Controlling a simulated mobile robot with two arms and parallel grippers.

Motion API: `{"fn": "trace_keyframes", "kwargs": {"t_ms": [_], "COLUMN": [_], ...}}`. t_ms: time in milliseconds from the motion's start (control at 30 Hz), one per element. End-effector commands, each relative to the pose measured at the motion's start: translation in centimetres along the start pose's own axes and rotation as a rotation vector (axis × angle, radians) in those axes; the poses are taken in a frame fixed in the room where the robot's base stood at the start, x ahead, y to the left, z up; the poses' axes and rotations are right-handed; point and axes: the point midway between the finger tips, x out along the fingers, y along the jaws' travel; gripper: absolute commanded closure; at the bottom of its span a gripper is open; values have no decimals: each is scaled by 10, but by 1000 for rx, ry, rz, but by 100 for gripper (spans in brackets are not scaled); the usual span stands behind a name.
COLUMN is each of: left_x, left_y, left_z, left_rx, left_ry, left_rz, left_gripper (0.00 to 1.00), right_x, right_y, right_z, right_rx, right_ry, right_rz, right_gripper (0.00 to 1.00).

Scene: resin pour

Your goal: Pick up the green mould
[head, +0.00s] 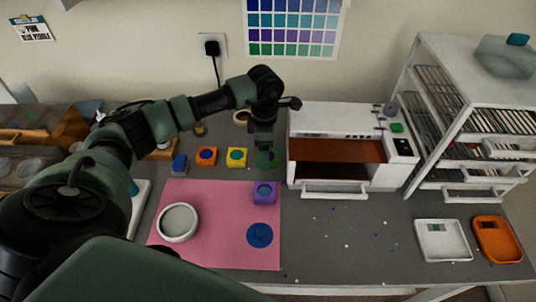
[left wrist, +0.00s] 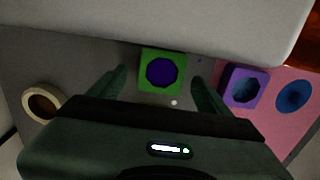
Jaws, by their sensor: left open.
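The green mould (head: 272,160) stands on the grey bench, at the right end of a row of moulds, just left of the white oven. In the left wrist view the green mould (left wrist: 145,83) is a square block with a dark blue eight-sided middle. My left gripper (head: 263,143) is over it in the head view and partly hides it. In the left wrist view the open fingers of my left gripper (left wrist: 160,77) show on either side of the mould, with gaps. I cannot tell the height left between them. My right gripper is not in view.
The white oven (head: 335,120) stands close on the right. Yellow (head: 237,165), orange (head: 206,164) and blue (head: 179,170) moulds are to the left. The pink mat (head: 210,252) in front bears a purple mould (head: 272,200), a blue disc (head: 260,235) and a round white dish (head: 164,236).

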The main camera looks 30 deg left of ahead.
Motion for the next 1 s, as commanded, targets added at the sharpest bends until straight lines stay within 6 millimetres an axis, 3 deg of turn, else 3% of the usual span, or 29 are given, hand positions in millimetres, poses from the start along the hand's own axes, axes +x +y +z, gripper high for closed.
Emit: {"fn": "trace_keyframes", "kwargs": {"t_ms": [300,533,833,1000], "left_x": [8,7,6,-6], "left_y": [0,0,0,1], "left_z": [0,0,0,1], "left_rx": [0,0,0,0], "left_ry": [-1,-1,-2,-3], "left_rz": [0,0,1,4], "left_gripper": [22,86,87,87], "right_x": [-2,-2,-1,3], "right_y": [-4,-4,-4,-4], "right_z": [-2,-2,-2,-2], "right_rx": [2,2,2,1], "right_ry": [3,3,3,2], "right_rz": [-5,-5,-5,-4], "right_gripper": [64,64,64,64]}}
